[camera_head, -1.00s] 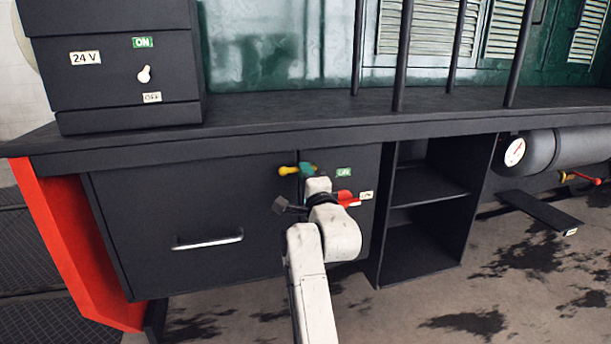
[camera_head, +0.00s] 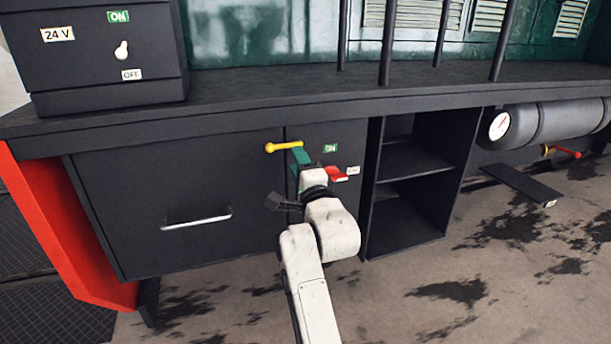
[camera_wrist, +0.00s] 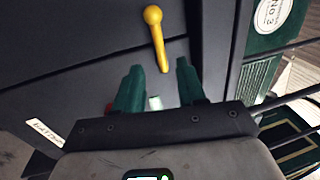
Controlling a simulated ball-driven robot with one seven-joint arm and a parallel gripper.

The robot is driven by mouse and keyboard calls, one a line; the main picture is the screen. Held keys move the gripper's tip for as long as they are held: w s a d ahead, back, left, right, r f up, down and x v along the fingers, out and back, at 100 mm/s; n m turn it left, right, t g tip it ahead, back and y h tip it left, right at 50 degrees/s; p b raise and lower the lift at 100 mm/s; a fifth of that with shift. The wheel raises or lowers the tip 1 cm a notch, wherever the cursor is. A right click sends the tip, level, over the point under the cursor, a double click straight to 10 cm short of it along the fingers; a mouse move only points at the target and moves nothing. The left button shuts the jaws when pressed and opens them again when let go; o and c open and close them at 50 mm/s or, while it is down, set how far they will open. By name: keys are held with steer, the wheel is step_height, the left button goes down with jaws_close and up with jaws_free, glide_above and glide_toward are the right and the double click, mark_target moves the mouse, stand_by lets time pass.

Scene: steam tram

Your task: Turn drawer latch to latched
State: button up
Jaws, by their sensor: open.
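The drawer latch (camera_head: 284,147) is a yellow lever with a round knob end. In the head view it lies about level, its knob to the left over the front of the dark drawer (camera_head: 130,200). It crosses the seam to the panel on the right. In the wrist view the latch (camera_wrist: 156,38) stands just beyond my fingertips, knob at the top. My gripper (camera_wrist: 158,72) is open, its teal fingers apart with no latch between them. In the head view my gripper (camera_head: 301,160) is just below the latch's right end, partly hidden by my wrist.
A red lever (camera_head: 336,174) sits on the panel right of my gripper, near a green ON label (camera_head: 330,148). The drawer has a metal handle (camera_head: 197,220). Open shelves (camera_head: 412,170) stand to the right. A dark worktop (camera_head: 300,95) overhangs above.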

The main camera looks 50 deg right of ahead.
steer(key=shift+b+v, duration=0.7)
steer(key=shift+v, duration=2.05)
steer(key=s+a+f+n+g+y, duration=0.25)
steer(key=f+n, duration=0.25)
steer(key=f, duration=0.3)
steer(key=s+a+f+n+g+y, duration=0.25)
steer(key=f+n, duration=0.25)
steer(key=f, duration=0.3)
steer(key=s+a+f+n+g+y, duration=0.25)
steer(key=s+f+n, duration=0.2)
steer(key=f, duration=0.35)
steer(key=s+a+f+n+g+y, duration=0.2)
steer(key=s+a+f+n+g, duration=0.3)
steer(key=s, duration=0.4)
steer(key=s+a+f+n+g+y, duration=0.2)
steer(key=s+a+f+n+g, duration=0.1)
steer(key=s+a+f+n, duration=0.35)
step_height(320, 180, up, 36)
steer(key=s+a+m+p, duration=0.1)
steer(key=s+p, duration=0.1)
steer(key=p, duration=3.3)
steer(key=shift+f+h, duration=0.15)
steer(key=shift+h, duration=0.1)
